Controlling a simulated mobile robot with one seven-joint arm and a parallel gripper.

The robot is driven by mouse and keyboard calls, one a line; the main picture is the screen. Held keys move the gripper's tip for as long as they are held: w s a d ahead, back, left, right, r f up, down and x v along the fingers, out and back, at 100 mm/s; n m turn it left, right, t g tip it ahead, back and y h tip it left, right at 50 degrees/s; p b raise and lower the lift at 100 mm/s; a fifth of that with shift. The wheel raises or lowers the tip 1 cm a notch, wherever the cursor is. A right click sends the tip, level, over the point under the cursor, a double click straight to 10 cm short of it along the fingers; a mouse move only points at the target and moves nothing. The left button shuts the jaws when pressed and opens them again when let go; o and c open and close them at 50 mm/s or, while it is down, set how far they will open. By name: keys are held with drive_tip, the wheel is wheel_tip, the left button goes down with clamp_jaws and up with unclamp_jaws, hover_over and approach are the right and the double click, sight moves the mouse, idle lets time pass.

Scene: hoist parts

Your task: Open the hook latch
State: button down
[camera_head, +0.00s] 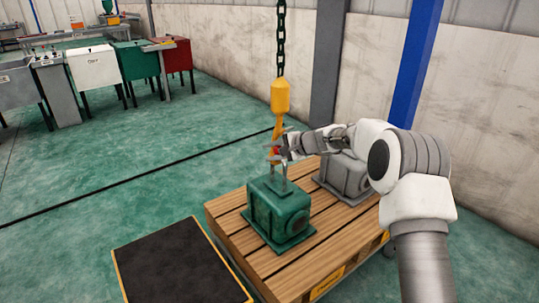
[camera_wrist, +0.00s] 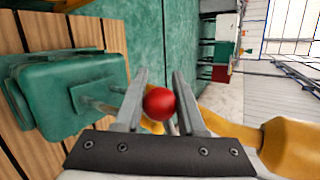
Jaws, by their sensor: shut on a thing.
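The yellow hook (camera_head: 281,97) hangs from a dark green chain (camera_head: 280,40) in the head view. Its latch carries a red ball knob (camera_wrist: 158,103), which shows between my fingers in the wrist view. My gripper (camera_head: 278,151) reaches in from the right at the hook's lower part. In the wrist view my gripper (camera_wrist: 160,80) is shut on the red knob. The yellow of the hook shows behind and right of the fingers. The latch itself is mostly hidden, so I cannot tell its angle. The green housing (camera_head: 279,212), with a lifting eye on top, stands below the hook.
A wooden pallet (camera_head: 235,235) bears the green housing and a grey housing (camera_head: 343,177) behind it. A black mat (camera_head: 180,268) with a yellow edge lies left of the pallet. A blue post (camera_head: 417,60) and wall stand behind. Tables and bins stand far left.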

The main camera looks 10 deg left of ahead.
drive_tip(key=shift+w+d+f+n+t+h+b, duration=0.2)
drive_tip(key=shift+f+n+t+h+b, duration=0.15)
drive_tip(key=shift+b, duration=0.2)
drive_tip(key=c, duration=0.5)
unclamp_jaws()
drive_tip(key=p+v, duration=0.2)
drive_tip(key=v, duration=1.5)
drive_tip(key=shift+d+p, duration=0.15)
drive_tip(key=shift+p, duration=0.2)
drive_tip(key=shift+r, duration=0.1)
